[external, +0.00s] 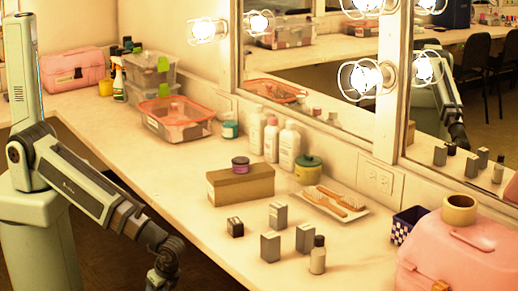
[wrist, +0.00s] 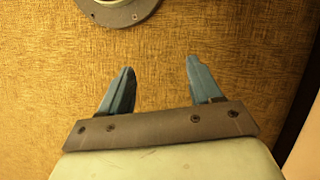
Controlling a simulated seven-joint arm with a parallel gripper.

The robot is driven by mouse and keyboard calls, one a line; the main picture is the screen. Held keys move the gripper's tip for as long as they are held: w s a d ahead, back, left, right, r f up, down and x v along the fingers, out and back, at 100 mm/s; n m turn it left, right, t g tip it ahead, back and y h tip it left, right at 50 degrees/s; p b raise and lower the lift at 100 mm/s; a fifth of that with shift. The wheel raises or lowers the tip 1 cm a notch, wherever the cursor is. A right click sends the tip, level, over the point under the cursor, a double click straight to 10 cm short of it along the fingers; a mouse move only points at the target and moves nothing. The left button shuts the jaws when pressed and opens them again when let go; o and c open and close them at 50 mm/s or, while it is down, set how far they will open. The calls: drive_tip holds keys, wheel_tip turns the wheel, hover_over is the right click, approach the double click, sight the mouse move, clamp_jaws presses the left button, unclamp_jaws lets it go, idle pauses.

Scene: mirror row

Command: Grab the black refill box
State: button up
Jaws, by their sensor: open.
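The black refill box is most likely the small dark box (external: 235,227) on the counter, left of a group of grey boxes. It stands in front of a brown carton and nothing touches it. Three grey boxes stand to its right: one behind (external: 278,215), one in front (external: 270,247) and one at the right (external: 305,238). My gripper (wrist: 160,65) is open and empty in the wrist view, facing a brown woven-looking surface. No box shows there. In the external view my arm's end hangs at the bottom edge, off the counter's front, left of the dark box; its fingers are not clear.
A dark-capped bottle (external: 318,257) stands beside the grey boxes. The brown carton (external: 240,187) bears a purple jar (external: 240,165). A white tray (external: 330,203) with brushes, white bottles (external: 289,146) and a pink case (external: 460,255) lie behind and right. The counter's left front is clear.

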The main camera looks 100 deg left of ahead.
drive_tip(key=w+d+r+m+t, duration=0.25)
drive_tip(key=w+d+r, duration=0.35)
drive_tip(key=w+r, duration=0.45)
wheel_tip(320, 180, up, 28)
drive_tip(key=f+m+t+h, duration=0.1)
drive_tip(key=m+t+h, duration=0.1)
hover_over(234, 220)
drive_tip(key=w+d, duration=0.1)
wheel_tip(234, 220, down, 8)
drive_tip(key=shift+a+r, duration=0.1)
drive_tip(key=shift+s+a+f, duration=0.15)
drive_tip(key=shift+f, duration=0.75)
drive_tip(key=shift+s+a+f, duration=0.1)
drive_tip(key=shift+s+f, duration=0.05)
drive_tip(key=shift+f, duration=0.75)
drive_tip(key=shift+s+a+f, duration=0.15)
drive_tip(key=shift+f, duration=0.75)
drive_tip(key=c, duration=1)
